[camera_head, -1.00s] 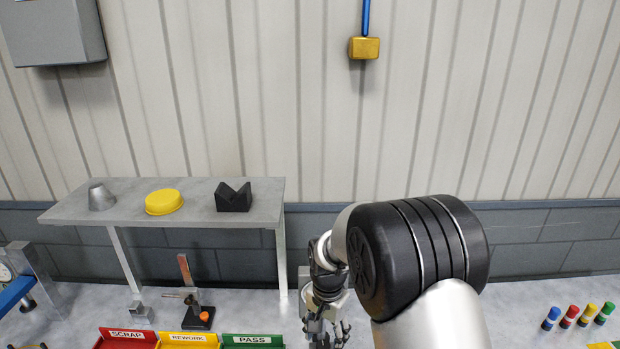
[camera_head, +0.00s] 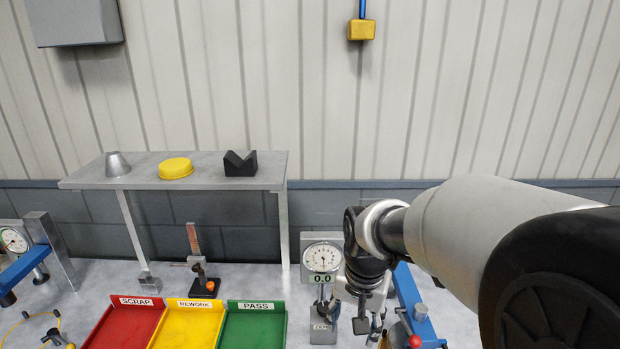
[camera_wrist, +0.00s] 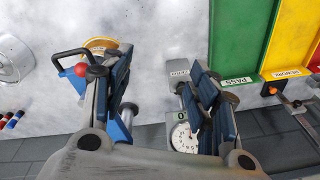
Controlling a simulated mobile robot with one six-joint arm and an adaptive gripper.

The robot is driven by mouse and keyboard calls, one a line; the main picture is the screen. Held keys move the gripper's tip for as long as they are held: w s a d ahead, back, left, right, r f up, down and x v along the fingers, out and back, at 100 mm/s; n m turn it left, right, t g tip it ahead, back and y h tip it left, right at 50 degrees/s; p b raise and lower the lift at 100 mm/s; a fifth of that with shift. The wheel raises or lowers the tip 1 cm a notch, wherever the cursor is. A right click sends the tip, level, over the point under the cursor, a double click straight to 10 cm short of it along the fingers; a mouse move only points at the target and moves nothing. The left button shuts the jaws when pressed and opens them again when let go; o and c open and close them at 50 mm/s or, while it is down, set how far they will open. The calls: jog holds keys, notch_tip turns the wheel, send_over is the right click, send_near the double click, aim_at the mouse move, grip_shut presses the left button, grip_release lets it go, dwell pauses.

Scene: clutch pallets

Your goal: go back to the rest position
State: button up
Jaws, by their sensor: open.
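My gripper (camera_head: 357,316) hangs over the bench at the centre-right of the head view, with its fingers pointing down. In the wrist view its two blue-padded fingers (camera_wrist: 163,90) are spread apart. Only bare bench shows between them, and nothing is held. My arm reaches in from the right edge of the head view and hides part of the bench there.
A dial gauge stand (camera_head: 321,257) stands just left of my gripper, and a blue clamp-like fixture (camera_head: 407,292) just right. Red (camera_head: 121,325), yellow (camera_head: 187,325) and green (camera_head: 253,328) trays lie to the left. A grey shelf (camera_head: 135,179) stands behind them.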

jog(key=s+d+f+n+t+b, duration=0.1)
jog(key=s+b, duration=0.4)
jog(key=s, duration=0.5)
jog(key=s+d+f+n+t+b, duration=0.2)
jog(key=s+d+n+b, duration=0.1)
jog(key=s, duration=0.7)
jog(key=shift+s+d+f+n+b, duration=0.2)
jog(key=shift+d+n+b, duration=0.1)
jog(key=shift+d+b, duration=0.65)
jog(key=shift+a, duration=0.1)
